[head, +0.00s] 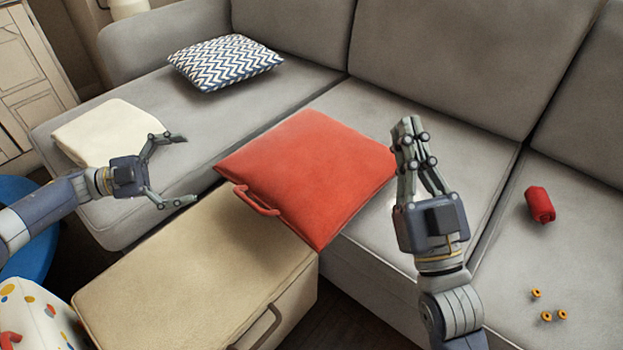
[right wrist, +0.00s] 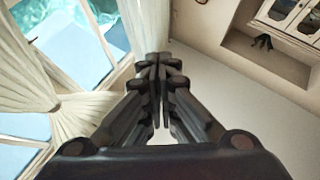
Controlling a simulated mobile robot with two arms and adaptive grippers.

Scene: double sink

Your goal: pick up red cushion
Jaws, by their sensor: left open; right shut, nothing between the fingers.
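The red cushion (head: 312,165) lies flat on the grey sofa seat. Its near corner reaches over the edge of the beige ottoman (head: 180,270), and a red handle loop (head: 256,200) sits on its near left side. My left gripper (head: 190,170) is open and empty, left of the cushion and apart from it. My right gripper (head: 408,122) is shut and empty, just right of the cushion, with its fingers pointing up. In the right wrist view the shut fingers (right wrist: 158,60) show against a wall and window, with no cushion in sight.
A zigzag-patterned cushion (head: 226,62) and a cream cushion (head: 107,132) lie on the sofa's left part. A red cylinder-like object (head: 540,205) and several small orange pieces (head: 547,316) lie on the right seat. A dotted cushion (head: 32,315) is at the lower left.

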